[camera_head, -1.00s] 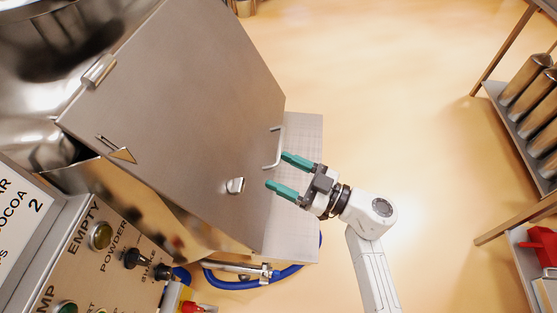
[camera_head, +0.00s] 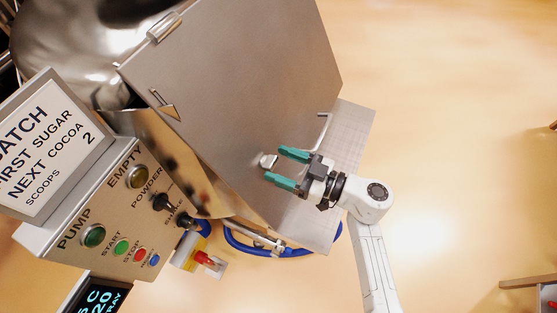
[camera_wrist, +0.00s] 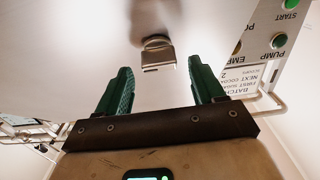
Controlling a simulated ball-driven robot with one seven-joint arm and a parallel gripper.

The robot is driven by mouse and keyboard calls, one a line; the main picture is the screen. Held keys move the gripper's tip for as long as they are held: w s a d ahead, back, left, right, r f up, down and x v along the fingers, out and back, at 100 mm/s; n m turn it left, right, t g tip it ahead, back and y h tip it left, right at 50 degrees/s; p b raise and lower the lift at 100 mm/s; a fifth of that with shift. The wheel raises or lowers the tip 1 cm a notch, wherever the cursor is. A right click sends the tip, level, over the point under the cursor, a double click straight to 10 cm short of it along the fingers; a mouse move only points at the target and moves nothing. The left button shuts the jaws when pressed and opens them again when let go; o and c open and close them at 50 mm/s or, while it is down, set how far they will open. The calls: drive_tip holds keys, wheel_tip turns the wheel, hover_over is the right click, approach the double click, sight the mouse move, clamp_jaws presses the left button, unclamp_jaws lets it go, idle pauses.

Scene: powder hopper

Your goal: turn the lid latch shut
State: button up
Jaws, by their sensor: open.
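The lid (camera_head: 235,85) is a flat steel plate that covers the hopper and slopes in the picture. The lid latch (camera_head: 269,161) is a small metal tab near the lid's lower right part. My gripper (camera_head: 282,167) has green fingers and is open, with its fingertips close to the latch on its right side. In the wrist view the latch (camera_wrist: 158,54) lies ahead of the gap between the fingertips of my gripper (camera_wrist: 164,82). The fingers appear apart from the latch, and nothing is between them.
A bent handle (camera_head: 323,130) stands at the lid's right edge. A control panel (camera_head: 125,225) with buttons and knobs and a batch sign (camera_head: 50,145) are at the left. A blue hose (camera_head: 240,245) runs below the hopper. Open floor (camera_head: 450,130) lies to the right.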

drive_tip(key=shift+w+a, duration=0.2)
drive_tip(key=shift+a, duration=0.5)
drive_tip(key=shift+c, duration=0.4)
drive_tip(key=c, duration=1)
